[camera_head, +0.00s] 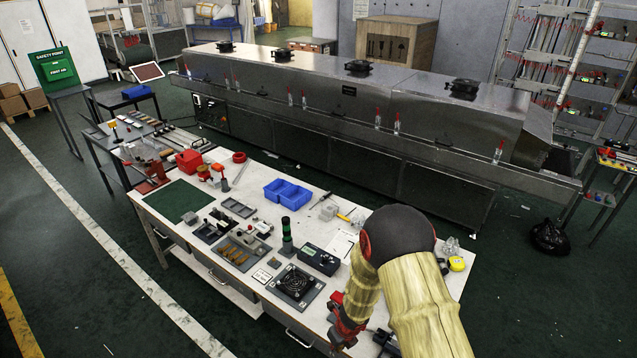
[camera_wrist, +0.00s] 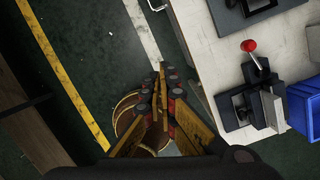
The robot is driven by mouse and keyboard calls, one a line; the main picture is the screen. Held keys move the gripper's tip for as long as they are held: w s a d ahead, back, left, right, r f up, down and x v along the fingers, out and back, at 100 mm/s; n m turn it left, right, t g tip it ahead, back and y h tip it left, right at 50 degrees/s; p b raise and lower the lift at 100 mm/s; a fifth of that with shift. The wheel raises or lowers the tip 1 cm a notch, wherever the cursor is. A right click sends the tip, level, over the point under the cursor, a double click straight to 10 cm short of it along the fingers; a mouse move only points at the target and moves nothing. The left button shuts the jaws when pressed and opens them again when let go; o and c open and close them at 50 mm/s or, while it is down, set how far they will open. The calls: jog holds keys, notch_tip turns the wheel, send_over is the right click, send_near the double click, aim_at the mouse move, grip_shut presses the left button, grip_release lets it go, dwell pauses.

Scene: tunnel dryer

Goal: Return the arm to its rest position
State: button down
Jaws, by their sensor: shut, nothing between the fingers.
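My arm reaches in from the lower right of the head view, bent at a dark round joint, over the near right end of the white workbench (camera_head: 222,243). My gripper (camera_head: 338,335) is the red and dark part at the bottom of that view, by the bench's front edge. In the wrist view my gripper (camera_wrist: 160,80) shows its fingers drawn together with nothing between them. It is over the floor beside the bench edge. A round brown object behind the fingers is partly hidden, and I cannot tell what it is.
A black clamp with a red knob (camera_wrist: 250,48) and a blue bin (camera_wrist: 303,105) are close right of the gripper. The bench holds a fan unit (camera_head: 296,285), blue trays (camera_head: 287,193) and tools. The long steel dryer (camera_head: 330,100) stands behind.

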jog(key=s+a+r+n+g+y+b, duration=0.25)
jog(key=s+r+n+b, duration=0.45)
jog(key=r+n, duration=1.05)
jog(key=s+d+r+n+t+h+b, duration=0.2)
jog(key=s+d+r+n+t+b, duration=0.1)
jog(key=s+d+r+n+b, duration=0.2)
jog(key=s+d+r+n+t+h+b, duration=0.2)
jog(key=s+d+r+n+b, duration=0.3)
jog(key=s, duration=0.7)
jog(key=d+n+t+b, duration=0.1)
jog(key=d+n+b, duration=0.1)
jog(key=d+b, duration=0.2)
jog(key=shift+s+d+r, duration=0.25)
jog(key=shift+d+r, duration=0.1)
jog(key=shift+d, duration=0.55)
